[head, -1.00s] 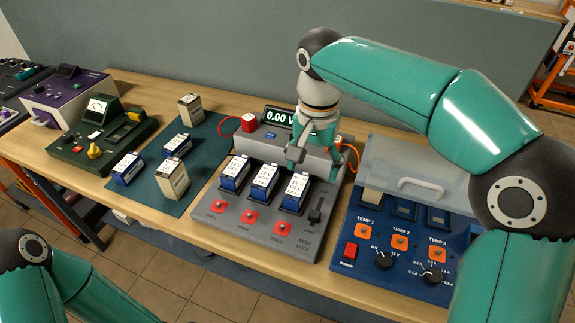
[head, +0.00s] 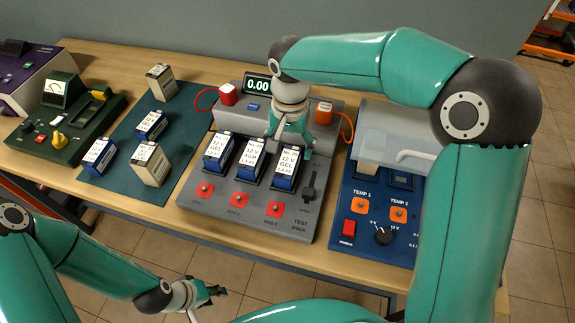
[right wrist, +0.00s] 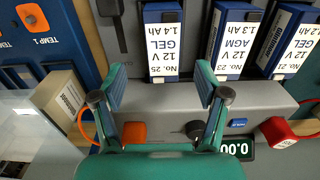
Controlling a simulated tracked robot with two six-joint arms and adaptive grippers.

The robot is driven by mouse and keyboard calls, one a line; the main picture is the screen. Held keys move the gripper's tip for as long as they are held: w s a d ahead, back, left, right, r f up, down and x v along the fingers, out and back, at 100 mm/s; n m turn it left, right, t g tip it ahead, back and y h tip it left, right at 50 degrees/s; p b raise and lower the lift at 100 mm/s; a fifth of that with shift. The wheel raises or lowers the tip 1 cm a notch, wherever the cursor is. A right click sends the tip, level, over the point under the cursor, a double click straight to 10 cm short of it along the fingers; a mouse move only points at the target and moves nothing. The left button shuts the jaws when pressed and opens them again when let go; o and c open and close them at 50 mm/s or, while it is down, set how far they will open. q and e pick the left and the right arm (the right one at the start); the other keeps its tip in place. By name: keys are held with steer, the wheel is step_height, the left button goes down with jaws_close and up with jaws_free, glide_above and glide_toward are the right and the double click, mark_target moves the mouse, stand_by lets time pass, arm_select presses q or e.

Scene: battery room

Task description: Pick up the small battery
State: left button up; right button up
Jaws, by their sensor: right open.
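Three blue batteries with white labels stand in the grey test dock (head: 250,207): the left one (head: 218,153), the middle one (head: 250,158) and the right one (head: 286,172). The right one reads "No. 25, 12 V GEL, 1.4 Ah" in the right wrist view (right wrist: 163,45). My right gripper (head: 290,143) is just behind and above this battery. In the right wrist view its fingers (right wrist: 162,88) are open, with the battery ahead of the gap and nothing held. My left gripper (head: 212,292) is low, in front of the table; its jaw state is unclear.
Two blue batteries (head: 99,157) (head: 152,125) and two cream batteries (head: 151,164) (head: 161,82) stand on the green mat (head: 122,187). A blue temperature unit (head: 352,232) with a clear lid is right of the dock. A green meter (head: 62,124) stands left.

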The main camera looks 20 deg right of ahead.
mark_target(287, 161)
steer(key=shift+f, duration=0.55)
steer(key=f, duration=0.2)
steer(key=f+p, duration=0.1)
steer(key=f, duration=0.1)
steer(key=shift+w+a, duration=0.1)
steer(key=shift+a, duration=0.1)
steer(key=shift+f, duration=0.5)
jaws_close()
